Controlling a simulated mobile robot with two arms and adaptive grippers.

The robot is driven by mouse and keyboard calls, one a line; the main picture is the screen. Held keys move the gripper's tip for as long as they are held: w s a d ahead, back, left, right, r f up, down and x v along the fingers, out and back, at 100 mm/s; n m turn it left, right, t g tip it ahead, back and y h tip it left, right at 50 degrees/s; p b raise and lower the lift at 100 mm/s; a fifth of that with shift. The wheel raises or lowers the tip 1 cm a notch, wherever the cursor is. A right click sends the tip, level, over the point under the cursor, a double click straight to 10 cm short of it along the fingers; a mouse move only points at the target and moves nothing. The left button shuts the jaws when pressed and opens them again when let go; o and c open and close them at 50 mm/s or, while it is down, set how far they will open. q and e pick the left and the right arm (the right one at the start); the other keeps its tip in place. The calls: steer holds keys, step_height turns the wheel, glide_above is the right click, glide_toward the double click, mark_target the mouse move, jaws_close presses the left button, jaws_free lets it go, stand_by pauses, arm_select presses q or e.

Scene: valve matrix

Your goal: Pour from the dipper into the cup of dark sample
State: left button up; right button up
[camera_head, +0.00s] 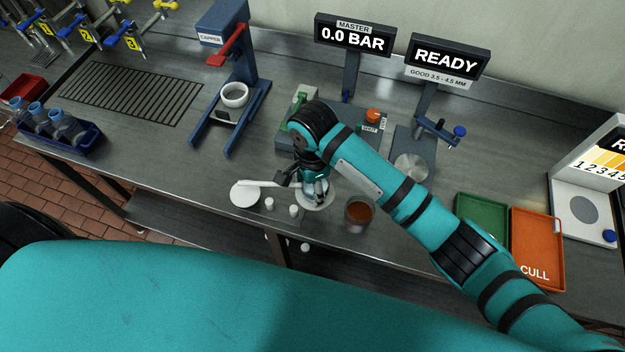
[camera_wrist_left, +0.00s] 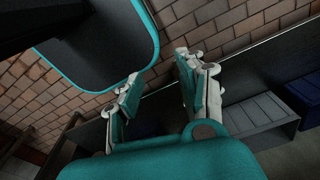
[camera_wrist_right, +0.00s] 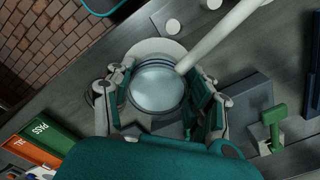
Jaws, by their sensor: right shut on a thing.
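The dipper (camera_wrist_right: 158,88) appears as a round, pale blue-grey bowl with a white handle (camera_head: 268,184) reaching to its rim and out to the left in the head view. My right gripper (camera_head: 316,192) is shut on the dipper's bowl, its fingers on both sides in the right wrist view. A pale disc (camera_wrist_right: 150,46) shows behind the bowl; the gap between them is unclear. The cup of dark sample (camera_head: 358,214), with reddish-brown contents, stands upright just right of the gripper, apart from it. My left gripper (camera_wrist_left: 156,88) is open and empty, away from the counter objects.
A white disc (camera_head: 244,194) and two small white caps (camera_head: 270,204) lie left of the gripper near the front edge. A green tray (camera_head: 482,222) and an orange tray (camera_head: 537,245) stand right. The capper (camera_head: 232,75) and gauge stands (camera_head: 352,75) stand behind.

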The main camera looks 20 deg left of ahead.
mark_target(327, 192)
steer(key=shift+d, duration=0.1)
steer(key=shift+w, duration=0.15)
steer(key=shift+d+y, duration=0.2)
steer(key=shift+y, duration=0.1)
arm_select(q)
steer(key=shift+w, duration=0.25)
steer(key=shift+w, duration=0.25)
arm_select(e)
steer(key=shift+d+r, duration=0.15)
steer(key=shift+d, duration=0.15)
stand_by(0.7)
steer(key=shift+d+r+y, duration=0.25)
steer(key=shift+d+y, duration=0.6)
steer(key=shift+y, duration=0.1)
steer(key=shift+d+r+y, duration=0.25)
steer(key=shift+d+y, duration=0.6)
steer(key=shift+y, duration=0.1)
stand_by(4.0)
